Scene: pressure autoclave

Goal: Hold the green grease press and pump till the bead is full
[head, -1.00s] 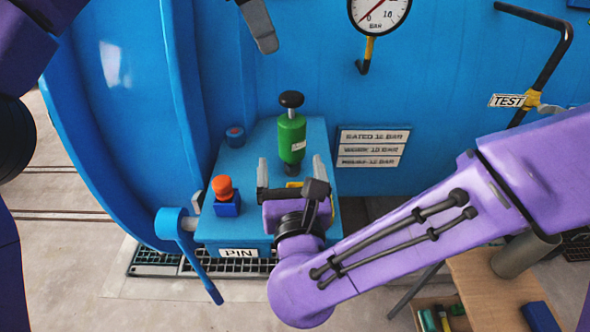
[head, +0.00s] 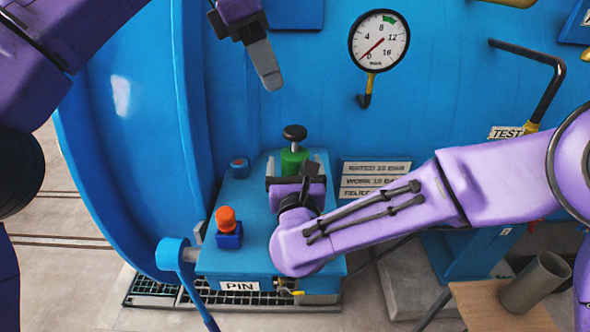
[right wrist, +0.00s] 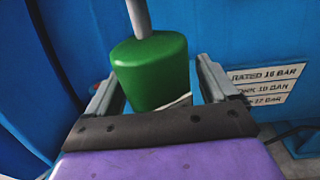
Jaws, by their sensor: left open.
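The green grease press (head: 293,158) stands upright on the blue ledge, with a black knob (head: 294,132) on a rod above it. My right gripper (head: 295,168) is low at the press and hides its lower part in the head view. In the right wrist view the green body (right wrist: 150,72) sits between my two fingers, which stand apart on either side. A gap shows at the right finger; contact at the left is unclear. My left gripper (head: 264,62) is open and empty, above and left of the knob; only part of it shows. No grease bead can be made out.
A red-orange knob on a blue block (head: 227,225) and a small blue knob (head: 239,167) stand on the ledge, left of the press. A gauge (head: 379,41) hangs above right, its needle near zero. A white plate reads PIN (head: 239,286). The blue wall lies behind.

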